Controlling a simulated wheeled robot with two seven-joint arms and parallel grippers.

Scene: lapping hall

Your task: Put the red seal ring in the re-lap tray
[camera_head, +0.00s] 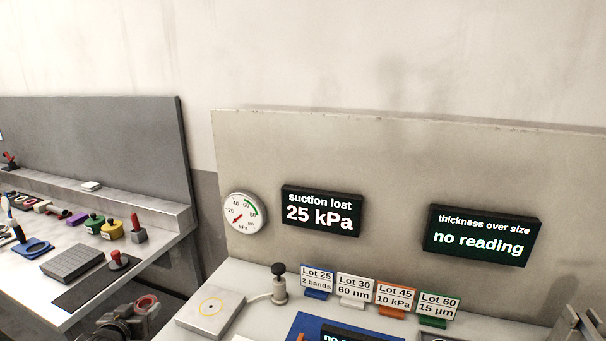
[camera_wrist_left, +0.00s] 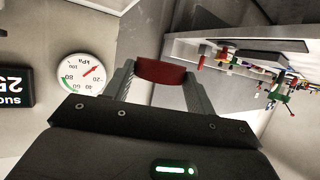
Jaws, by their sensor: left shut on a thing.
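The red seal ring (camera_head: 147,302) is in my left gripper (camera_head: 138,308), low in the head view, in front of the gap between the two benches. In the left wrist view the red ring (camera_wrist_left: 162,71) sits between the two fingertips, and the left gripper (camera_wrist_left: 160,78) is shut on it. No bench surface touches the ring there. I cannot pick out a tray labelled for re-lap in these views. Grey upright parts at the lower right edge of the head view may be my right gripper (camera_head: 580,325); its jaws are not clear.
The left bench (camera_head: 150,262) is crowded with small items.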

